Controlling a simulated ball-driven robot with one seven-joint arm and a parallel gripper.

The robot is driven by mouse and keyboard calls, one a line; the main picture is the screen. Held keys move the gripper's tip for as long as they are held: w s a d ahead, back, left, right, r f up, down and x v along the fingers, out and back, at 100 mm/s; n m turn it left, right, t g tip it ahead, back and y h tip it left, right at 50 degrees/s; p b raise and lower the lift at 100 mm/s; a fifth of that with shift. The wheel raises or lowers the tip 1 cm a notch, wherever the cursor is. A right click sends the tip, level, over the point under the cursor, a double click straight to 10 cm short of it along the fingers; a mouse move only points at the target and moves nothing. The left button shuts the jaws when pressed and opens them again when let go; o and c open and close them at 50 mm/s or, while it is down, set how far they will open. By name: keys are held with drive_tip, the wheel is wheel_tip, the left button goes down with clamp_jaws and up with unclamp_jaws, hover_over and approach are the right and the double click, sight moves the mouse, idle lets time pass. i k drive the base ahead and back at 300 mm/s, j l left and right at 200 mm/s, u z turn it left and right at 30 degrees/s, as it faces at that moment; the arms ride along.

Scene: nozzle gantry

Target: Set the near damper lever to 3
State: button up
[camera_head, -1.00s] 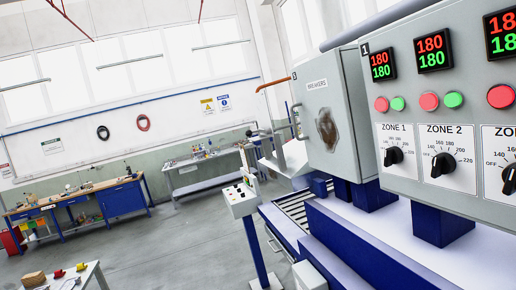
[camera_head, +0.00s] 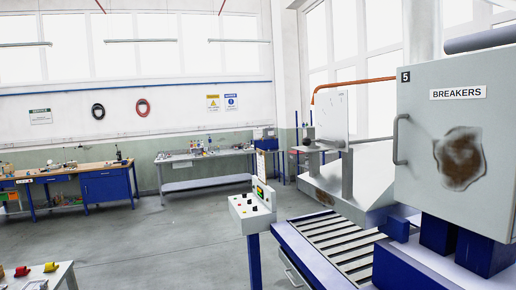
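I cannot make out a damper lever or a numbered lever scale in this view. My gripper is not in the picture. A grey breakers cabinet (camera_head: 470,150) with a handle on its left side and a brown scorched patch fills the right; its door looks shut. A control pedestal (camera_head: 252,210) with several knobs and a small screen stands near the middle.
A roller conveyor (camera_head: 330,240) runs below the cabinet. Workbenches stand at the back, one grey (camera_head: 205,165) and one with blue drawers (camera_head: 107,188). A small table (camera_head: 45,275) with coloured parts is at lower left. The floor (camera_head: 180,245) between is open.

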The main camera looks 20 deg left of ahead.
sight(306, 141)
drive_tip(key=i+u, duration=0.15)
drive_tip(key=i, duration=0.75)
drive_tip(key=i+u, duration=0.15)
drive_tip(key=i, duration=0.8)
drive_tip(key=i+l+u, duration=0.1)
drive_tip(key=i, duration=0.8)
